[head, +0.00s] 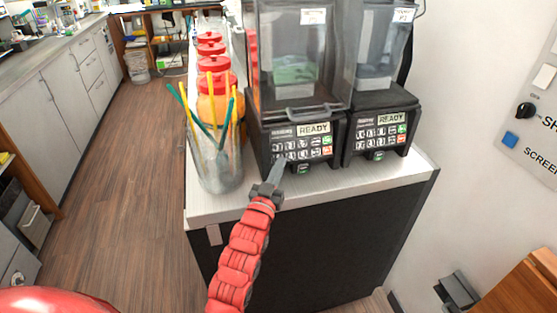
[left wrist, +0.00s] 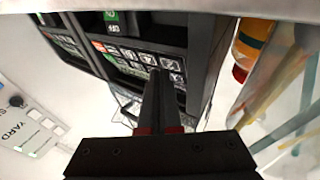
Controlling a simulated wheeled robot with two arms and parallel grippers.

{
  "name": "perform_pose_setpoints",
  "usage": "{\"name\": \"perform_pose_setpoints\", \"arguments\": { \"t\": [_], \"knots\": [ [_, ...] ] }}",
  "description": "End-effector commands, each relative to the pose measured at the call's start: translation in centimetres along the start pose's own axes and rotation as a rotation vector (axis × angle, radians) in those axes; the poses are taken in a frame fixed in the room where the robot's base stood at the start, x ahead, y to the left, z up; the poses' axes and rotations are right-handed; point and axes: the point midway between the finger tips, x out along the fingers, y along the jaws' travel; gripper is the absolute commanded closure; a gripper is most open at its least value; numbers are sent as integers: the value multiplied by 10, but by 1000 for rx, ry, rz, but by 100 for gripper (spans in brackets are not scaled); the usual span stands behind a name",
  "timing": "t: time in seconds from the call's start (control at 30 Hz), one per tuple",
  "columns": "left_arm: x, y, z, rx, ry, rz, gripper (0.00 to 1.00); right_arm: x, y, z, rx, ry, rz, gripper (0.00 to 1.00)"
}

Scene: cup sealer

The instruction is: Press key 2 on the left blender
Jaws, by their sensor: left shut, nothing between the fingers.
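The left blender (head: 300,108) stands on the white counter, with a black base, a clear jar and a keypad (head: 302,148) under a display reading READY. Whether the tips touch a key, and which one, I cannot tell. The fingers hide part of the keypad. My right gripper is not in view.
A second blender (head: 385,110) stands close on the right, also showing READY. A clear container (head: 218,165) with colored straws stands left of the left blender, near my left gripper. Red-lidded jars (head: 213,82) line up behind it. The counter's front edge (head: 320,196) is clear.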

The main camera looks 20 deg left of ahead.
Motion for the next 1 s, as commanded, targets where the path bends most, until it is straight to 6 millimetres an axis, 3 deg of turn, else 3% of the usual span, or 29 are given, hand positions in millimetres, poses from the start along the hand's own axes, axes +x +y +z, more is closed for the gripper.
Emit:
{"name": "perform_pose_setpoints", "arguments": {
  "t": [1.0],
  "knots": [
    [6, -4, 4, 0, 0, -1, 100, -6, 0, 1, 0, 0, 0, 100]
  ]
}}
